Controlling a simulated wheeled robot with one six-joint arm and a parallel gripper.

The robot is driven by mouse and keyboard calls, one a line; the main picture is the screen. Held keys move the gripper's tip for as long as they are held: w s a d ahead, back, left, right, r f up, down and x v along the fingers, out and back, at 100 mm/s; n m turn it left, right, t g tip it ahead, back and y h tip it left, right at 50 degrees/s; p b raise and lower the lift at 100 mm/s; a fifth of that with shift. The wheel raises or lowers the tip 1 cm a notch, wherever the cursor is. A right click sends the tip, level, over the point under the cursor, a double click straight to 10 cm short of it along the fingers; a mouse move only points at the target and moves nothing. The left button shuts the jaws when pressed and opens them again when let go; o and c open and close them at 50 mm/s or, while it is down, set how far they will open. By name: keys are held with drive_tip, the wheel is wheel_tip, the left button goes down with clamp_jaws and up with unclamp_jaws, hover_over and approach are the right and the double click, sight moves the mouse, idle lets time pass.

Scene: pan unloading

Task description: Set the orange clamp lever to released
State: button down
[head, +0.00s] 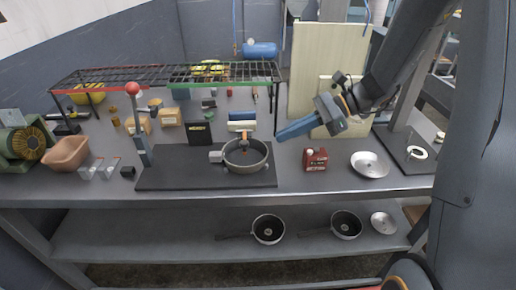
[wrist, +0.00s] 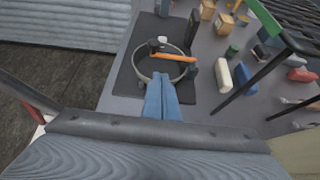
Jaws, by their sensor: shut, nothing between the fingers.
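The orange clamp lever (wrist: 174,57) lies across the pan (wrist: 143,67) in the wrist view, reaching from a dark hub to the rim on the right. In the head view the lever (head: 246,135) is small and shows at the pan's far side. The grey pan (head: 246,167) sits on a dark base plate (head: 190,179). My gripper (head: 280,139) has blue fingers pressed together and empty, up and to the right of the pan. In the wrist view its fingertips (wrist: 160,77) point at the pan, just below the lever in the picture. Contact with the lever cannot be told.
A red-knobbed upright lever (head: 136,110) stands left of the pan. A wire rack (head: 130,76) spans the back. More pans (head: 268,229) are on the lower shelf. The front bench strip is clear.

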sight(257, 160)
drive_tip(key=shift+a, duration=0.1)
drive_tip(key=p+x, duration=0.2)
drive_tip(key=x, duration=0.8)
drive_tip(key=shift+d, duration=0.35)
drive_tip(key=shift+a+p, duration=0.15)
drive_tip(key=shift+p, duration=0.2)
